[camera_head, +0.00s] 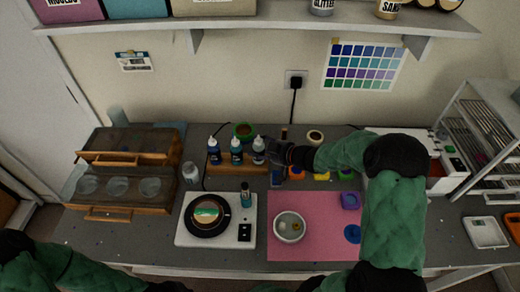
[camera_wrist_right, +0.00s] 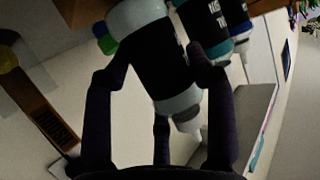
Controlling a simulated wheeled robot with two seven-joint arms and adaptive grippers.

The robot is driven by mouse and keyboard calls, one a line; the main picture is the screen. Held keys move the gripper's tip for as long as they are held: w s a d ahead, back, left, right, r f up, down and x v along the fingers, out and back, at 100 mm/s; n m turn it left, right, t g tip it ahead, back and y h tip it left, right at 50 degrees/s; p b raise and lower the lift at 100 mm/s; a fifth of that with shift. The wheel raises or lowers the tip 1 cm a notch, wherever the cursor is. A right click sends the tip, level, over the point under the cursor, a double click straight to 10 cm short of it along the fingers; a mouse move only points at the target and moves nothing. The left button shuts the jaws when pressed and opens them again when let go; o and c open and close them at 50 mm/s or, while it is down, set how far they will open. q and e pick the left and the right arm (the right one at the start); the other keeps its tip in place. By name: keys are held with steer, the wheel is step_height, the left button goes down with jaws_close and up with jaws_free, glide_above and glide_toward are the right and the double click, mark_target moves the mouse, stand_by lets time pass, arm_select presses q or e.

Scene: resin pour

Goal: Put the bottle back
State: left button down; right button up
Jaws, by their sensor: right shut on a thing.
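Three small bottles with dark labels stand in a row at a wooden rack (camera_head: 238,169): the left bottle (camera_head: 214,152), the middle bottle (camera_head: 237,153) and the right bottle (camera_head: 258,151). My right gripper (camera_head: 272,152) comes from the right and is shut on the right bottle. In the right wrist view this bottle (camera_wrist_right: 160,55) sits between the fingers, with its pale nozzle pointing down the picture. The other bottles (camera_wrist_right: 214,25) show close behind it. I cannot tell whether the held bottle's base rests in the rack. My left gripper is out of view.
A green pot (camera_head: 243,131) is behind.

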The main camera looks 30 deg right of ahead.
steer(key=shift+f, duration=0.25)
steer(key=shift+f, duration=0.15)
steer(key=o, duration=1)
steer(key=shift+s+d+r, duration=0.15)
steer(key=shift+s+r, duration=0.05)
steer(key=shift+r, duration=0.1)
steer(key=v, duration=1.1)
steer(key=shift+s+d+p, duration=0.1)
steer(key=shift+s+p, duration=0.15)
steer(key=shift+p, duration=0.05)
